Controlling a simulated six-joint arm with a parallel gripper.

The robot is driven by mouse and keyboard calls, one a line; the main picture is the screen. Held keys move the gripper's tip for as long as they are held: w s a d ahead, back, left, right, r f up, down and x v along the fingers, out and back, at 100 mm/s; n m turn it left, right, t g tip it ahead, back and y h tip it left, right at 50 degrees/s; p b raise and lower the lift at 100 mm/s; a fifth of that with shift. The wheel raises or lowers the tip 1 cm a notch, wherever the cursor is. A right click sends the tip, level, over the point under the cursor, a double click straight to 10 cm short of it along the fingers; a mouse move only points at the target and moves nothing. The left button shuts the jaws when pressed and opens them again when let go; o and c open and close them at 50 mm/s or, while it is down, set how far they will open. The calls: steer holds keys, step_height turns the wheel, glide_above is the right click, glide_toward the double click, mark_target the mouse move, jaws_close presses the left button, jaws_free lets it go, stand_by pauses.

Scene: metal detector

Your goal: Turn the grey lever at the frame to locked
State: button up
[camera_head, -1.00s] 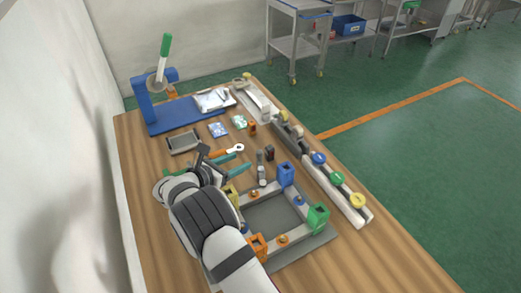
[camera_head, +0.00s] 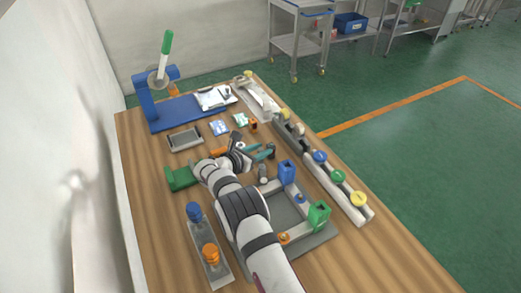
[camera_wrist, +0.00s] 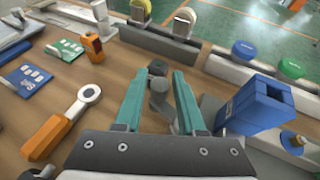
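My gripper (camera_wrist: 158,82) has two teal fingers, spread open with a clear gap. In the wrist view a small grey lever (camera_wrist: 159,96) shows in the gap between the fingers, apart from both as far as I can tell. A dark round piece (camera_wrist: 158,67) shows just beyond it. In the head view a grey upright part (camera_head: 263,173), probably the lever, stands by the far side of the grey frame (camera_head: 322,240). My gripper (camera_head: 262,152) is just beyond it there. My arm hides the frame's left part.
A blue block (camera_head: 287,173) and a green block (camera_head: 319,214) stand at frame corners. An orange-handled ring wrench (camera_wrist: 62,124) lies left of my fingers. A rail with coloured knobs (camera_head: 348,208) runs along the right. A blue press (camera_head: 150,105) stands at the back.

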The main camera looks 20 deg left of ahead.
jaws_close()
steer(key=shift+s+a+n+t+y, duration=0.15)
steer(key=shift+a+n+t+y, duration=0.2)
steer(key=shift+n+y, duration=0.5)
steer(key=shift+o, duration=1.9)
jaws_free()
